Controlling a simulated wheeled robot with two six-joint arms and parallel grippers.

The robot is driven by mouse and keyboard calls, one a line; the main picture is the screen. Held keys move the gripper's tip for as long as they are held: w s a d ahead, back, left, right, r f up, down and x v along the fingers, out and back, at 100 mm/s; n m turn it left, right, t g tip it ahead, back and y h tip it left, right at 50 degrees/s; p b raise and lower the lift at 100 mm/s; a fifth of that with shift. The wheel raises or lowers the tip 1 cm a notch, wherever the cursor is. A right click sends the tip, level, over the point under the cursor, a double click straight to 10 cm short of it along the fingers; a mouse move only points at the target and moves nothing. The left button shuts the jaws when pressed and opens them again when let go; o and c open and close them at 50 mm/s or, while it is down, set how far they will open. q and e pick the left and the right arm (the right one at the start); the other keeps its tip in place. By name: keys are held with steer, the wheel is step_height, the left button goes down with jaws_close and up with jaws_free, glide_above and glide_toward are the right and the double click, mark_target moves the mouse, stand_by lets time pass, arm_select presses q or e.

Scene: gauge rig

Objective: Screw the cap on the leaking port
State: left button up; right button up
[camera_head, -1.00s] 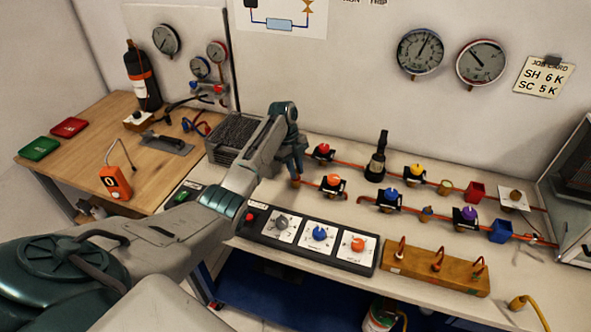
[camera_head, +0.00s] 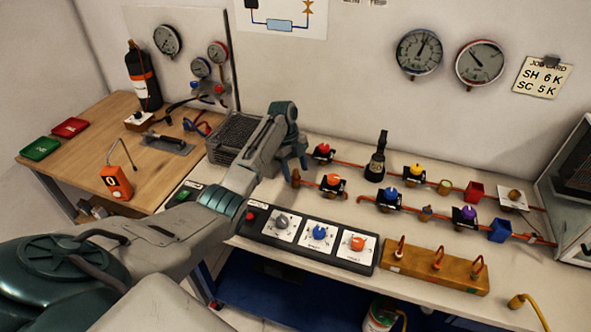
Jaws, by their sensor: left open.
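Two orange pipe runs with ports and valves lie on the bench. A brass fitting (camera_head: 296,178) stands at the left end of the front run. My left gripper (camera_head: 293,168) points down just above and behind this fitting, with its fingers apart and nothing seen between them. I cannot tell if the fingers touch it. A brass cap-like piece (camera_head: 515,195) sits on a white plate (camera_head: 508,206) at the right. A smaller brass fitting (camera_head: 427,213) is on the front run. Which port leaks does not show. My right gripper is out of view.
Several coloured valves, such as an orange one (camera_head: 333,181), line the pipes. A wire basket (camera_head: 234,136) is left of my gripper. A switch panel (camera_head: 307,238) and a wooden block (camera_head: 435,268) lie in front.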

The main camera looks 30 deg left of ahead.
arm_select(q)
steer(key=b+v, duration=0.1)
steer(key=v, duration=0.9)
steer(key=shift+r, duration=0.35)
steer(key=shift+a, duration=0.1)
